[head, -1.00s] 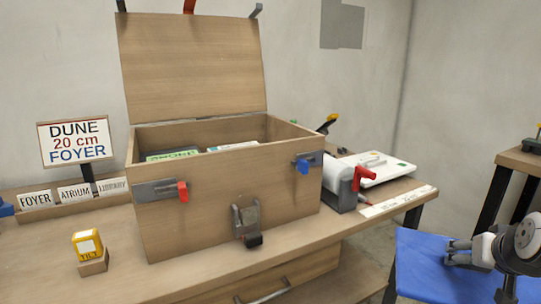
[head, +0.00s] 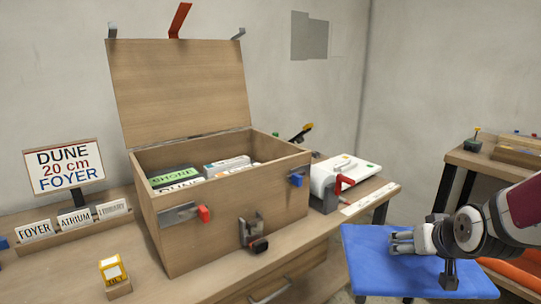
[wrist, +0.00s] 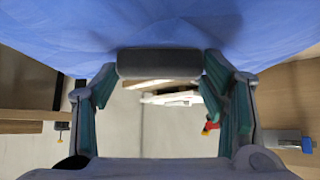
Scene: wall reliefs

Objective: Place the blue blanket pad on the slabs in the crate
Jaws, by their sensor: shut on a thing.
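The blue blanket pad (head: 375,270) hangs flat and level to the right of the crate in the head view. My gripper (head: 396,241) is shut on it. In the wrist view the pad (wrist: 60,30) fills the top, against the fingertips (wrist: 160,66); the pinched part is hidden. The wooden crate (head: 225,218) stands on the bench with its lid (head: 178,85) up. Slabs lie inside: one with a green label (head: 174,177), one marked DUNE (head: 180,188), and a pale one (head: 226,164). The pad is outside the crate, apart from it.
A red latch (head: 203,214) and a blue latch (head: 296,180) sit on the crate front, with a metal hasp (head: 252,232) between. A DUNE 20 cm FOYER sign (head: 64,165), a card rack (head: 75,222) and a yellow block (head: 113,271) stand left. A white device (head: 345,172) is at right.

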